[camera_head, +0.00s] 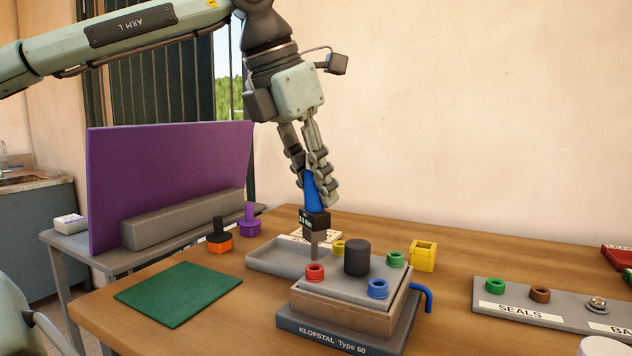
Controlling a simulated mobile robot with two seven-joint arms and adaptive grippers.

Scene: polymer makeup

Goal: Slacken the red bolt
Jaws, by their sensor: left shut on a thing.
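My left gripper (316,180) is shut on a blue-handled tool (314,218) with a black collar and a grey shaft. The tool points down, nearly upright. Its tip appears just behind and above the red bolt; I cannot tell whether they touch. My right gripper is not in view.
The unit's top also carries green (396,259), blue (378,289) and yellow (339,247) bolts and a black cylinder (357,258). A grey tray (262,258) lies behind it, a yellow block (423,256) right, a SEALS rack (520,312) farther right. A green mat (178,294) lies left.

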